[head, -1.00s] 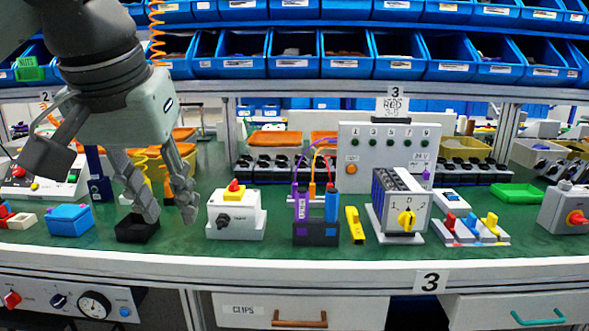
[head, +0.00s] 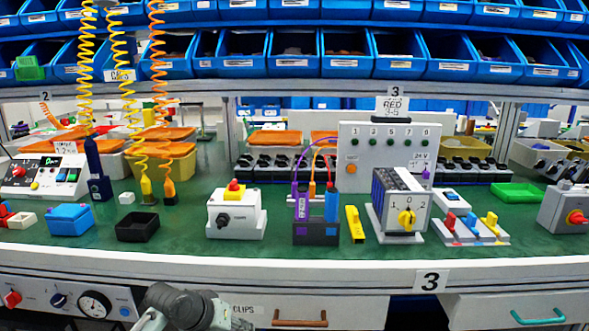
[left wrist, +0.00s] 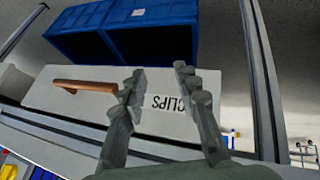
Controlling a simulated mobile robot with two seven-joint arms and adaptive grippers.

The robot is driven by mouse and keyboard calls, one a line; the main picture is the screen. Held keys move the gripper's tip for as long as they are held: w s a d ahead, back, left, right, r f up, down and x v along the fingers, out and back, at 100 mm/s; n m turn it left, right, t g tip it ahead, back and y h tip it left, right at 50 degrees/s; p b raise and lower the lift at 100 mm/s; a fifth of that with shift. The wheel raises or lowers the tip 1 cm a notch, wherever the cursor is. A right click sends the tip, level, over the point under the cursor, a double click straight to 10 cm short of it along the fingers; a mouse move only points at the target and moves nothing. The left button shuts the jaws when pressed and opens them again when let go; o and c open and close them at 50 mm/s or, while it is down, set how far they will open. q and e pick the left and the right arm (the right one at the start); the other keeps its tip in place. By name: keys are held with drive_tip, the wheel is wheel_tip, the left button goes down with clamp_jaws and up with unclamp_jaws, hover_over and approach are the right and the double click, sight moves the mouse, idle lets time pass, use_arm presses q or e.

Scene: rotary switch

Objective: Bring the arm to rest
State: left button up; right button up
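My left arm (head: 185,306) shows only at the bottom edge of the head view, low in front of the bench and the CLIPS drawer. In the left wrist view my left gripper (left wrist: 160,76) is open, with nothing between its fingers. The CLIPS drawer front (left wrist: 65,100) and its brown handle (left wrist: 86,86) lie beyond the fingers. On the bench stand a grey rotary switch with a yellow knob (head: 406,218), a white box with a black knob (head: 223,220), and a grey box with a red knob (head: 576,217). My right gripper is not in view.
The bench front edge (head: 300,262) runs above my arm. A black tray (head: 138,228) and a blue box (head: 70,219) stand at the left, clear of the arm. Coiled cords (head: 118,60) hang at the back left. Blue bins line the shelves.

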use_arm(q)
drive_tip(key=s+a+f+g+y, duration=0.15)
drive_tip(key=s+a+f, duration=0.25)
drive_tip(key=s+f, duration=0.5)
drive_tip(key=s+a+f+y, duration=0.2)
drive_tip(key=s+a+f, duration=0.35)
drive_tip(key=f, duration=0.75)
drive_tip(key=s+a+f+m+g, duration=0.1)
drive_tip(key=s+a+f, duration=0.1)
drive_tip(key=s+f, duration=0.3)
drive_tip(key=s+a+f+m+g+y, duration=0.1)
drive_tip(key=s+a+f, duration=0.2)
drive_tip(key=s, duration=0.9)
wheel_tip(320, 180, down, 2)
drive_tip(key=shift+s+a, duration=0.2)
drive_tip(key=shift+a, duration=0.1)
drive_tip(key=shift+y, duration=0.25)
